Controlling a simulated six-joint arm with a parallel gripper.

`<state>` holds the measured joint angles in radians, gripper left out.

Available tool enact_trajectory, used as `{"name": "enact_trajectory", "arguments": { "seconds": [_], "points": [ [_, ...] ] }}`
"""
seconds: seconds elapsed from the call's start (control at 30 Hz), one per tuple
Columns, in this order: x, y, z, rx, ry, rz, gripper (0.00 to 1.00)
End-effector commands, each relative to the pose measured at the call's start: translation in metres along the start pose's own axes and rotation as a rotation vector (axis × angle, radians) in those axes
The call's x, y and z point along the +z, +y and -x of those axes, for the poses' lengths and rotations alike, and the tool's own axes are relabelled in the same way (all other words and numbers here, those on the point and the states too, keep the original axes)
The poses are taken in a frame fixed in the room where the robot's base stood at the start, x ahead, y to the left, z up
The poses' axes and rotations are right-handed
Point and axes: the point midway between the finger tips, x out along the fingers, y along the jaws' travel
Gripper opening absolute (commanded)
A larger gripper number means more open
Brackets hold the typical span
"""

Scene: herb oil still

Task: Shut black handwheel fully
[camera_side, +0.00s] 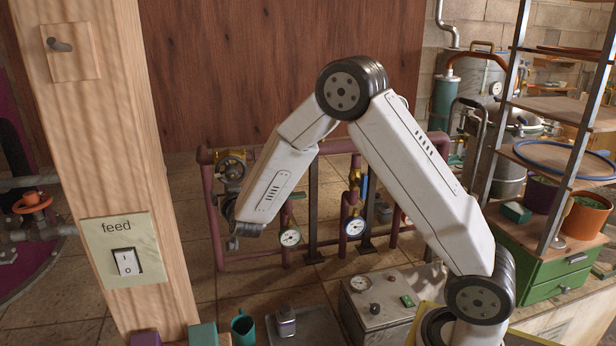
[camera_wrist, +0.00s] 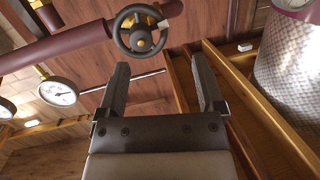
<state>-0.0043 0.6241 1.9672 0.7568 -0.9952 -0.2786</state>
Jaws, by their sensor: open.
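The black handwheel (camera_wrist: 140,30) shows near the top of the wrist view. It has a dark rim, spokes and a brass-coloured hub, and sits by a dark red pipe. My gripper (camera_wrist: 163,80) is open, with its two dark fingers wide apart and nothing between them. The wheel lies beyond the fingertips, mostly above and left of the gap, and looks apart from them. In the side view, a dark round part with brass (camera_side: 231,168) at the pipe frame's left end is probably this valve. My wrist is close to it there, and the fingers are hard to make out.
The dark red pipe frame (camera_side: 335,148) carries a white gauge (camera_side: 290,238) and another gauge (camera_side: 355,226). A wooden post (camera_side: 110,150) with a feed switch (camera_side: 127,262) stands at left. A metal box (camera_side: 380,305) stands in front. Floor tiles behind the frame are clear.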

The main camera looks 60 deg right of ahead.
Motion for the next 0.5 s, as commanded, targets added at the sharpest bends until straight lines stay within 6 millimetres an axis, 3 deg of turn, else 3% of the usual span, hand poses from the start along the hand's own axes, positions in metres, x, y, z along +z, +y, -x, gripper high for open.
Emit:
{"name": "enact_trajectory", "arguments": {
  "seconds": [0.23,0.5],
  "points": [
    [-0.007,0.015,-0.014,0.135,0.141,-0.007,0.86],
    [-0.009,0.018,-0.015,0.157,0.162,-0.006,0.86]
  ]
}}
